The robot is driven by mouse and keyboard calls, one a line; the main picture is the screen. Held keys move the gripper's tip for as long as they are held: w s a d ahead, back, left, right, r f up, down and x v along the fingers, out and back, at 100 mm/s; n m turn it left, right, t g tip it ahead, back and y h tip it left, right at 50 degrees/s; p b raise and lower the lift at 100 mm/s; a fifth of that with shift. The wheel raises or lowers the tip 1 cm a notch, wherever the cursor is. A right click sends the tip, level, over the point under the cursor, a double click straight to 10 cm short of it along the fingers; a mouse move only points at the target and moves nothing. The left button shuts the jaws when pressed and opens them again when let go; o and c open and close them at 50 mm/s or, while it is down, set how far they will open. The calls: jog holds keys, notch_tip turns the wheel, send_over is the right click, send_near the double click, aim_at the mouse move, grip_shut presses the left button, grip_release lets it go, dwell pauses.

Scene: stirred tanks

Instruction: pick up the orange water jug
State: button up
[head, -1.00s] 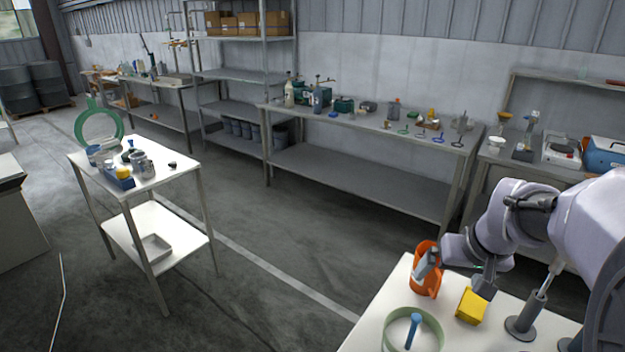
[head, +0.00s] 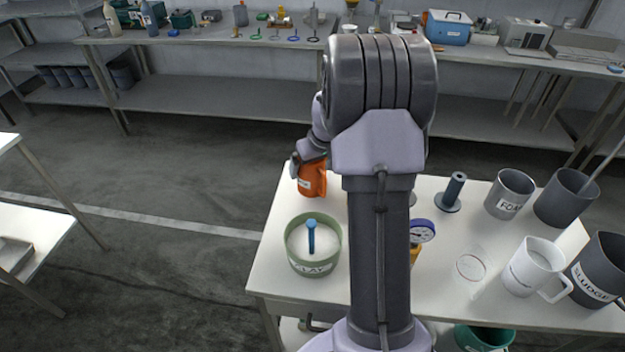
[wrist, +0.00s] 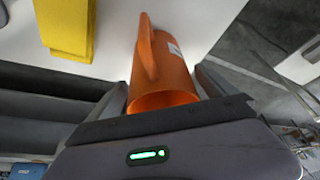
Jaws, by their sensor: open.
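The orange water jug (head: 313,181) stands at the far left corner of the white table, with a pale label on its side. My gripper (head: 296,165) is at the jug, and my arm hides part of both. In the wrist view the jug (wrist: 170,72) lies in front of the open gripper (wrist: 160,88), its near end between the two dark fingers. Its handle shows on the upper left of it. Whether a finger touches the jug I cannot tell.
A green tub (head: 313,262) with a blue-handled tool stands in front of the jug. A yellow block (wrist: 68,25) lies near the jug in the wrist view. A dark post (head: 452,190), grey beakers and a white jug (head: 533,268) stand on the right.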

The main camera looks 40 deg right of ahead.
jog(key=x, duration=0.3)
jog(key=shift+f+b, duration=0.15)
jog(key=shift+b, duration=0.2)
jog(key=shift+c, duration=0.3)
jog(key=c, duration=1.5)
